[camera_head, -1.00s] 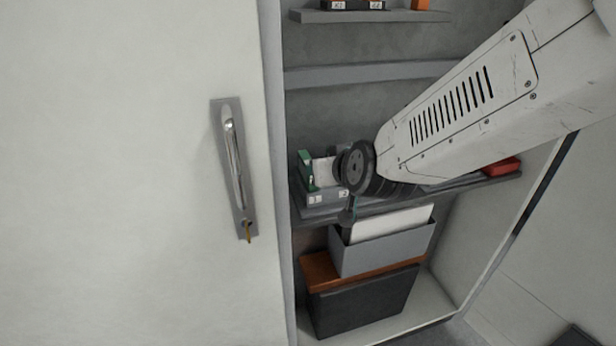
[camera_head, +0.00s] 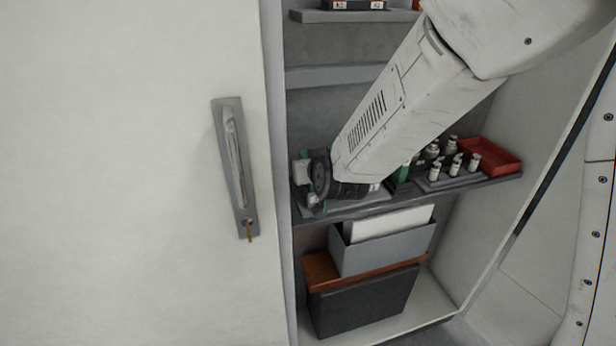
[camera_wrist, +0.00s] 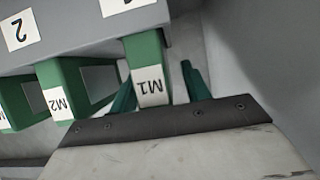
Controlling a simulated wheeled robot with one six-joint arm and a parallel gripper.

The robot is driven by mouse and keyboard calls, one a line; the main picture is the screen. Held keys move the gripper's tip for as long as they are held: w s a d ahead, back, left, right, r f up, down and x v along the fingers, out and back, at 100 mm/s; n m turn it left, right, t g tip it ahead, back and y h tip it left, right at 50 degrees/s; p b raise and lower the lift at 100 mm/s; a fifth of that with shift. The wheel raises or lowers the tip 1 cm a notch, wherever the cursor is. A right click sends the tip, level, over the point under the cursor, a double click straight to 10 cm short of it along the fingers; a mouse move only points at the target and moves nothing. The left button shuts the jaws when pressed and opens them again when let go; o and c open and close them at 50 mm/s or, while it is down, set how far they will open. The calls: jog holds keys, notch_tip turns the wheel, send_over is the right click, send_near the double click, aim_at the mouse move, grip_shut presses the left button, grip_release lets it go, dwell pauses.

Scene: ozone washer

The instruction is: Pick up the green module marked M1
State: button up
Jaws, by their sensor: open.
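The green module marked M1 (camera_wrist: 149,77) shows in the wrist view with its white label upside down. It sits at a grey holder (camera_wrist: 90,30) with numbered white labels. My gripper (camera_wrist: 160,68) is open, with one teal finger on each side of M1. The left finger is close to the module and a wider gap shows on the right; I cannot tell whether either touches. A second green module, M2 (camera_wrist: 68,90), is left of M1. In the head view my wrist covers the gripper and most of the holder at the shelf's left end.
The shelf (camera_head: 440,193) also bears small bottles (camera_head: 455,165) in a rack and a red tray (camera_head: 490,153) at the right. A grey box (camera_head: 385,250) with white contents stands below. The cabinet door (camera_head: 140,180) with a metal handle is close on the left.

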grip_shut()
jog(key=shift+r, duration=0.15)
